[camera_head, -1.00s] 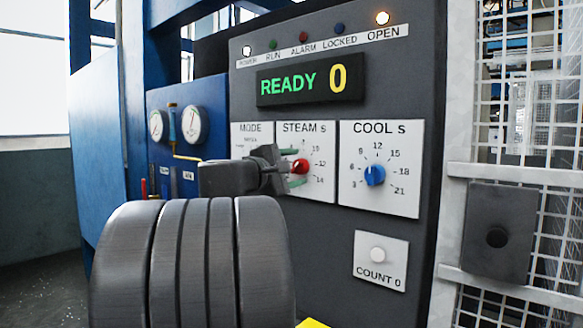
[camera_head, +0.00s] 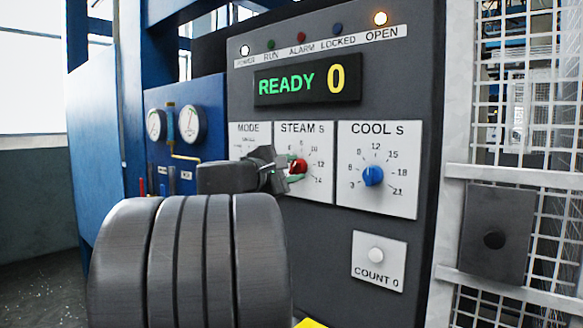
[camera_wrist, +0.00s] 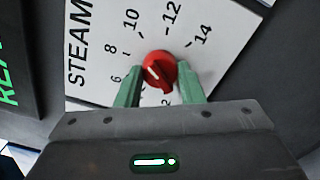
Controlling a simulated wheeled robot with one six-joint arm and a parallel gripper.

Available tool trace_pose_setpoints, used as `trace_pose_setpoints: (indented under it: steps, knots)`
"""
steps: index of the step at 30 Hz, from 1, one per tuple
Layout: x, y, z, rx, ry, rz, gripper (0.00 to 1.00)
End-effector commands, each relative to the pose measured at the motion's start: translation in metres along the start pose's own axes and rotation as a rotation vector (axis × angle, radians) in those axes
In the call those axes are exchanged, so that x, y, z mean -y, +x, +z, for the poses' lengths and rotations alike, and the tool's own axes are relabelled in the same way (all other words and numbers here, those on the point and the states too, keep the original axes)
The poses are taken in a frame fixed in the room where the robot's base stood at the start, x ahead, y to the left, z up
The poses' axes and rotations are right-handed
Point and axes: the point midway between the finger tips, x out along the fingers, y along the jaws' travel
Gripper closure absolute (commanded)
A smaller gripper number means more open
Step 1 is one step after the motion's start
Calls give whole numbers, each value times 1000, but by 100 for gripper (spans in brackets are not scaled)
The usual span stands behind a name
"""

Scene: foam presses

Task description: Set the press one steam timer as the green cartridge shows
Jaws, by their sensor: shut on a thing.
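The red STEAM knob (camera_head: 299,166) sits on a white dial plate on the press panel. It also shows in the wrist view (camera_wrist: 160,68), with a white line on its face; its exact setting is hard to read. Numbers from 6 to 14 show around it. My gripper (camera_head: 291,170) reaches the knob from the left. Its green fingers (camera_wrist: 160,90) are shut on the knob, one on each side. The gripper hides part of the STEAM and MODE plates in the head view. I see no green cartridge in these frames.
The blue COOL knob (camera_head: 373,176) is right of the STEAM plate. The display (camera_head: 307,80) reads READY 0, and the OPEN lamp (camera_head: 380,19) glows orange. A white COUNT button (camera_head: 376,255) is below. A mesh guard (camera_head: 520,110) stands at the right.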

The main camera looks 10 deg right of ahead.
Motion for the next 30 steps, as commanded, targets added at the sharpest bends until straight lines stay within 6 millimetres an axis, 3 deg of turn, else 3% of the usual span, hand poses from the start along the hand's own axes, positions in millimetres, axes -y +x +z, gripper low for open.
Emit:
trace_pose_setpoints:
  steps: [30]
  knots:
    - [-2, 0, 2, -2, -929, -3, 88]
